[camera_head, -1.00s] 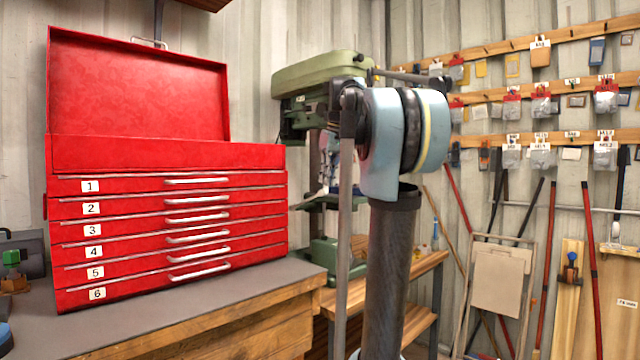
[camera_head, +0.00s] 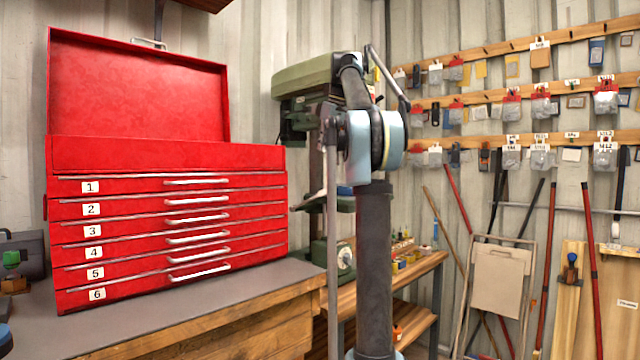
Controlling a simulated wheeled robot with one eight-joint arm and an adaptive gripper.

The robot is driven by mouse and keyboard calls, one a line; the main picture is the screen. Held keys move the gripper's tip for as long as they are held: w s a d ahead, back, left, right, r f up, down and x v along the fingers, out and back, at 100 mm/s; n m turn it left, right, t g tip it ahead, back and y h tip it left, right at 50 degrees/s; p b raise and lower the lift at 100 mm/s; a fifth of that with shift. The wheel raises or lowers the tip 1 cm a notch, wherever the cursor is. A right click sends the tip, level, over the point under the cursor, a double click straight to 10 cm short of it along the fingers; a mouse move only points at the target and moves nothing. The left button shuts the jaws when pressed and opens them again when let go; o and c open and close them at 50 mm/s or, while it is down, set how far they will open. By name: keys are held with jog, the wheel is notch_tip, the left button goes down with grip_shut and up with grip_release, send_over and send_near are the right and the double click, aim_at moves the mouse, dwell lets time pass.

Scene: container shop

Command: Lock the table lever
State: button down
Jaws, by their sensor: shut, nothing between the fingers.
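The green drill press (camera_head: 302,80) stands behind my arm, on the wooden bench. Its head is at the top. My dark column and light-blue arm joint cover much of the press. I cannot make out the table lever; it is hidden or too small to tell. My gripper does not show; only my arm links are in view, rising in front of the press and bending over to the right.
A red tool chest (camera_head: 170,155) with an open lid and numbered drawers stands on the grey-topped workbench (camera_head: 230,287) at left. The wooden bench (camera_head: 425,268) holds small items.

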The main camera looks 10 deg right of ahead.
jog(key=x, duration=0.9)
jog(key=shift+a+f, duration=0.1)
jog(key=shift+f, duration=0.05)
jog(key=f, duration=0.3)
jog(key=shift+s+d, duration=0.3)
jog(key=shift+s, duration=0.05)
jog(key=shift+s+d+f, duration=0.15)
jog(key=shift+s+f, duration=0.05)
jog(key=shift+f, duration=0.45)
